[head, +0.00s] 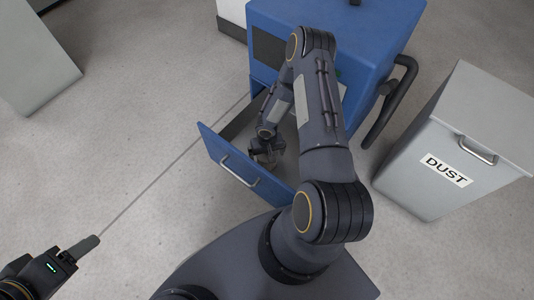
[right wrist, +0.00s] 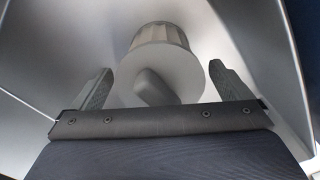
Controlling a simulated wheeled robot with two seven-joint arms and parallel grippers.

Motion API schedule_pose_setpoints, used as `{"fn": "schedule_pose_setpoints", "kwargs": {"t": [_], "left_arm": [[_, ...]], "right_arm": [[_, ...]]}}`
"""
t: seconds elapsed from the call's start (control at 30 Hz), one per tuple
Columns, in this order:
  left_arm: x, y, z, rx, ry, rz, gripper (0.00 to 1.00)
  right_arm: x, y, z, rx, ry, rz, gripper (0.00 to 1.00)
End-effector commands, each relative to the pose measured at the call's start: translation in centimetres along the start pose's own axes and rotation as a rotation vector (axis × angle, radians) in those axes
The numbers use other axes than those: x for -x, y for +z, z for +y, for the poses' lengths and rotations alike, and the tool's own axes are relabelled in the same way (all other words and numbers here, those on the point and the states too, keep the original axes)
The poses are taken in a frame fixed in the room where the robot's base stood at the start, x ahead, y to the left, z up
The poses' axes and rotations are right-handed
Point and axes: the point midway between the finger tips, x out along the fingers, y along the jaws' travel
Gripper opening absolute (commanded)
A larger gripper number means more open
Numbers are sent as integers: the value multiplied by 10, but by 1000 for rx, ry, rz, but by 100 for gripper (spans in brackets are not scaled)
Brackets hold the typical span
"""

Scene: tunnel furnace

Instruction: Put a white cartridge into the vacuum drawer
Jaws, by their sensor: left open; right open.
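The vacuum drawer (head: 222,160) is pulled out of the blue vacuum, with a blue front and a handle. My right gripper (head: 264,156) reaches down into the drawer. In the right wrist view my right gripper (right wrist: 163,88) is open, with one finger on each side of a white cartridge (right wrist: 165,62). The cartridge has a ribbed rim, a flat round face and a raised grip, and sits among the drawer's metallic walls. I cannot tell whether a finger touches it. The head view does not show it clearly. My left gripper (head: 84,248) is open and empty at the lower left, above the floor.
The blue vacuum (head: 370,40) stands behind the drawer, with a dark hose (head: 390,105) on its right side. A grey bin labelled DUST (head: 430,150) stands to the right. A grey cabinet (head: 35,60) is at the far left. The floor left of the drawer is clear.

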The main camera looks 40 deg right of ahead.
Motion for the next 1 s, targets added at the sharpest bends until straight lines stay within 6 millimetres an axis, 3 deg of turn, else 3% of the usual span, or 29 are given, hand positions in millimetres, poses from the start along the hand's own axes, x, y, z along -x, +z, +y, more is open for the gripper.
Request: {"fn": "schedule_pose_setpoints", "kwargs": {"t": [0.17,0.6,1.0], "left_arm": [[2,-1,1,0,0,0,61],[22,-11,10,0,0,0,61],[23,-12,11,0,0,0,61]], "right_arm": [[5,0,0,0,0,0,98],[71,0,0,0,1,1,98],[81,-1,0,0,2,3,98]]}}
